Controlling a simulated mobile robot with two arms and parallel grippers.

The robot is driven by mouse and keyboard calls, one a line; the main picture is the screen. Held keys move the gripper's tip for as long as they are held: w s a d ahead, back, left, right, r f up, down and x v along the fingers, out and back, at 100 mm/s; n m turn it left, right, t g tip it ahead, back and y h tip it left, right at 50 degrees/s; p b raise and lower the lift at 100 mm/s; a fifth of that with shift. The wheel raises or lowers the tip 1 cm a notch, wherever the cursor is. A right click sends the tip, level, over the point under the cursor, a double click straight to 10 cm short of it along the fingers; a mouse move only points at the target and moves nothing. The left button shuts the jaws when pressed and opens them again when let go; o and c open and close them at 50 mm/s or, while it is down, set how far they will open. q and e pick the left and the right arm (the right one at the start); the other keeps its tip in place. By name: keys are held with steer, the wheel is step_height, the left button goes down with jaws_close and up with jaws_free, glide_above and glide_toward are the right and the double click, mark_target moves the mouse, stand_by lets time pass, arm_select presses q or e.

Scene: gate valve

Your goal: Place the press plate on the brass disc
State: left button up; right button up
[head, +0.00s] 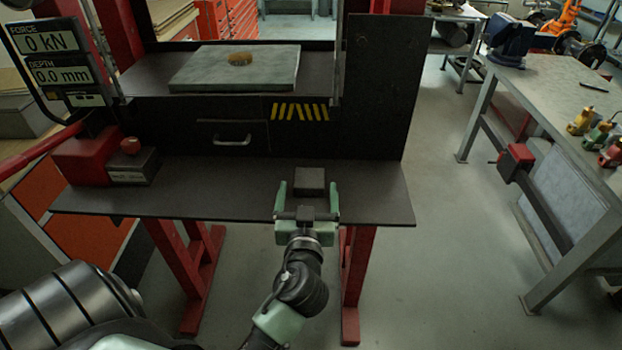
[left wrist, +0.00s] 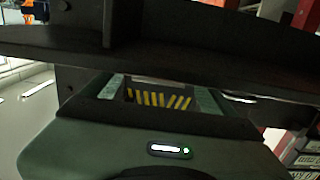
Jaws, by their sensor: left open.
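The brass disc (head: 240,59) lies on a pale grey slab (head: 195,73) on the press bed in the head view. A small dark square block (head: 310,181), which I take for the press plate, is on the lower black shelf near its front right. My left gripper (head: 307,189) is open, with one finger to each side of the block. I cannot tell whether the fingers touch it. In the left wrist view, the open fingers (left wrist: 161,94) frame yellow stripes; I cannot make out the plate there. My right gripper is not in view.
The lower shelf (head: 225,187) is mostly clear. A red and grey box (head: 133,165) sits at its left, below a display reading 0 kN and 0.0 mm (head: 58,58). A dark upright panel (head: 377,85) stands at the right. A workbench (head: 555,100) is farther right.

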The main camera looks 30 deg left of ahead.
mark_target(309, 179)
arm_select(q)
steer(key=p+x, duration=0.1)
steer(key=x, duration=0.1)
steer(key=p+x, duration=0.1)
steer(key=x, duration=0.1)
steer(key=shift+r, duration=0.4)
steer(key=shift+w+a+f, duration=0.15)
steer(key=shift+w+f, duration=0.05)
steer(key=shift+w, duration=0.15)
jaws_close()
steer(key=shift+r, duration=0.15)
